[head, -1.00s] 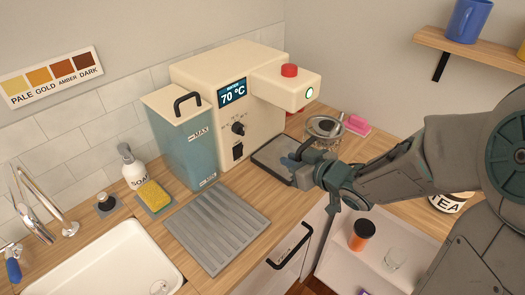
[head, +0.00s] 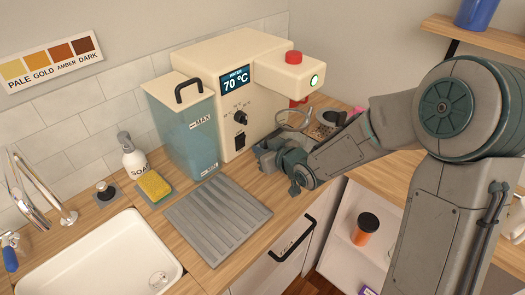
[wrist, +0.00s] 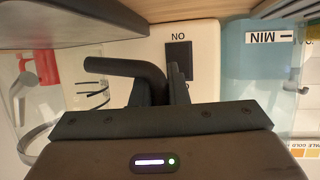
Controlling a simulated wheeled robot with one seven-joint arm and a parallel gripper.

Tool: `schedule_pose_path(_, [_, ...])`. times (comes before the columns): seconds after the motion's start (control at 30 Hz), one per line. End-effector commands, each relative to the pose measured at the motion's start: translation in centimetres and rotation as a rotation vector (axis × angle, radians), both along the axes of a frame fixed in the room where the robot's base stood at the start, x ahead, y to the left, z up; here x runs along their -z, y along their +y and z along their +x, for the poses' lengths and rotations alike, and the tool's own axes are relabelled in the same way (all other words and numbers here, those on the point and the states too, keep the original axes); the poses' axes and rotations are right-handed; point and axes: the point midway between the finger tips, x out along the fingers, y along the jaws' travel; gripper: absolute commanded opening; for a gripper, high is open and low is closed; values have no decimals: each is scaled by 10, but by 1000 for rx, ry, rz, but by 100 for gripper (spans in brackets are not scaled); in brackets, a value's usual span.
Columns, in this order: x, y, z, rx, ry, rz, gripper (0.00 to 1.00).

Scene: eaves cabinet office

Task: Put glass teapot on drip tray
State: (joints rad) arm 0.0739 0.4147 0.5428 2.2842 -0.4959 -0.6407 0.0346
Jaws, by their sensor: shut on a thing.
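The glass teapot (head: 293,120) shows as a clear body with a round rim below the machine's spout arm. In the wrist view, which is upside down, its clear body (wrist: 50,112) is at the left and its black handle (wrist: 122,68) runs between the fingers. My gripper (head: 264,152) is shut on this handle. The dark grey drip tray (wrist: 75,22) fills the upper left of the wrist view, close to the teapot. In the head view my gripper mostly hides the tray. I cannot tell whether the teapot touches it.
The cream water machine (head: 215,70) with its blue tank (head: 190,135) stands just behind my gripper. A ribbed grey mat (head: 215,215) lies in front, beside the sink (head: 95,265). A soap bottle (head: 133,158) and sponge (head: 154,185) are left.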

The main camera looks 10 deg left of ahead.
Motion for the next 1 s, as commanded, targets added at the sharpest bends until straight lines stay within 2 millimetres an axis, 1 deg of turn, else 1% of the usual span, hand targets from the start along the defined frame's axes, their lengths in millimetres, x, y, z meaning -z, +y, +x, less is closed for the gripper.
schedule_pose_path(0.13, [5,4,2,-1,-2,1,0])
schedule_pose_path(0.37, [5,4,2,-1,-5,1,0])
schedule_pose_path(0.5, [10,4,2,-1,-4,0,0])
schedule_pose_path(0.53, [10,4,2,0,-1,0,17])
schedule_pose_path(0.57, [9,4,2,0,-1,0,25])
schedule_pose_path(0.6, [9,4,2,0,-1,0,36])
schedule_pose_path(0.87, [9,3,2,0,-1,0,36])
schedule_pose_path(1.0, [4,3,2,0,-1,0,36])
